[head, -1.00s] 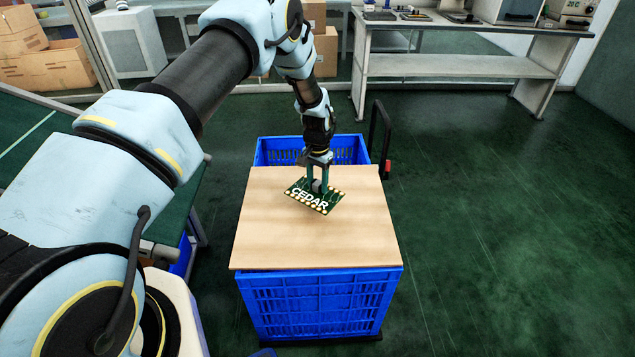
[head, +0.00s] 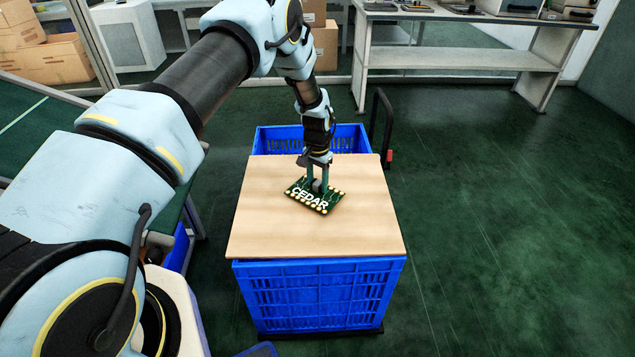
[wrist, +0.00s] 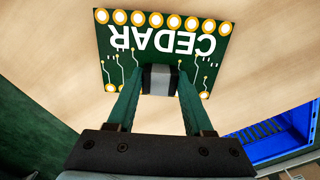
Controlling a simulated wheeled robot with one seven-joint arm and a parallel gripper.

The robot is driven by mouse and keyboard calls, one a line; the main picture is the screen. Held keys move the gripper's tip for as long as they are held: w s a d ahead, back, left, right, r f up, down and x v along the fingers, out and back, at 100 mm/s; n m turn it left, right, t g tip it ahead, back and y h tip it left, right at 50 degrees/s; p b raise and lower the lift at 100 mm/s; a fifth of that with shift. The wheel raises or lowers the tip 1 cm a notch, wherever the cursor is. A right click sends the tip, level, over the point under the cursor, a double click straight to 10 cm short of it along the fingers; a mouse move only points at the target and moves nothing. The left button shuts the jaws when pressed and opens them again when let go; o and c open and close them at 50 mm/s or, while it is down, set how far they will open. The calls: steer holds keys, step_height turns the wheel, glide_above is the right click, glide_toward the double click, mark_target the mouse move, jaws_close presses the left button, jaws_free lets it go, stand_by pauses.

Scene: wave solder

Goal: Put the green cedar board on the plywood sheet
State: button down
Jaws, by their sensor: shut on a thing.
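The green cedar board (head: 322,204) is a flat circuit board with white CEDAR lettering and gold round pads along its edge. My gripper (head: 317,184) is shut on a small grey block on the board, above the pale plywood sheet (head: 265,222). In the wrist view, the fingers of my gripper (wrist: 158,85) pinch this grey block and the cedar board (wrist: 160,45) spreads out beyond them. The plywood sheet (wrist: 50,50) fills the background there. I cannot tell whether the board touches the sheet or hangs just above it.
The plywood sheet lies across blue crates (head: 318,295) on a cart with a dark handle (head: 381,125). A bench (head: 465,58) with equipment stands at the back. Cardboard boxes (head: 55,62) are at the back left. The green floor to the right is clear.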

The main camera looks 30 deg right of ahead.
mark_target(317, 183)
steer(key=shift+f+b, duration=0.4)
steer(key=shift+f, duration=0.05)
steer(key=shift+c, duration=1.1)
jaws_free()
step_height(317, 183, up, 11)
steer(key=b, duration=0.1)
steer(key=shift+b, duration=0.35)
steer(key=shift+f, duration=0.1)
